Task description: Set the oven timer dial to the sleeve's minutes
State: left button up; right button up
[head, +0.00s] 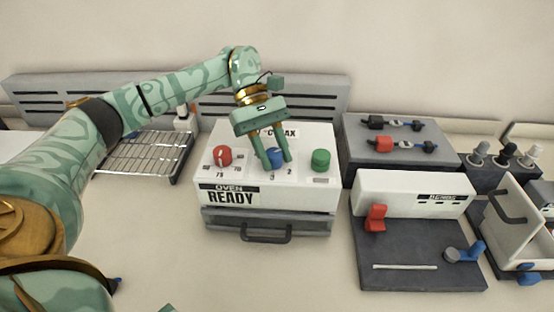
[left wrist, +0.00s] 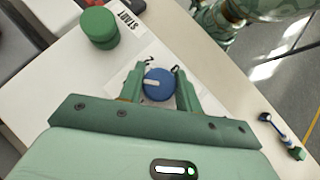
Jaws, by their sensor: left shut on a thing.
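The white oven box (head: 262,200) stands mid-table with a READY label on its front. On its sloped top are a red dial (head: 222,156), a blue dial (head: 273,157) and a green button (head: 320,160). Numbers 2 and 3 are legible near the blue dial. My left gripper (head: 274,165) reaches down from above, shut on the blue dial. In the left wrist view the blue dial (left wrist: 158,84), with a pale pointer mark, sits between the two fingers. The green button (left wrist: 99,27) is apart from them, beside a START label. I cannot make out a sleeve with minutes.
A wire rack (head: 143,155) lies left of the oven. A grey box (head: 395,150) with two small tools stands at the back right. A white-and-dark press (head: 415,230) with red and blue levers stands in front of it.

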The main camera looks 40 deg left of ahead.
pick_arm(q)
jog(key=shift+m+g+b, duration=0.3)
jog(key=shift+m+b, duration=0.05)
jog(key=shift+m, duration=0.15)
jog(key=o, duration=1)
jog(key=shift+c, duration=0.2)
jog(key=shift+r, duration=0.1)
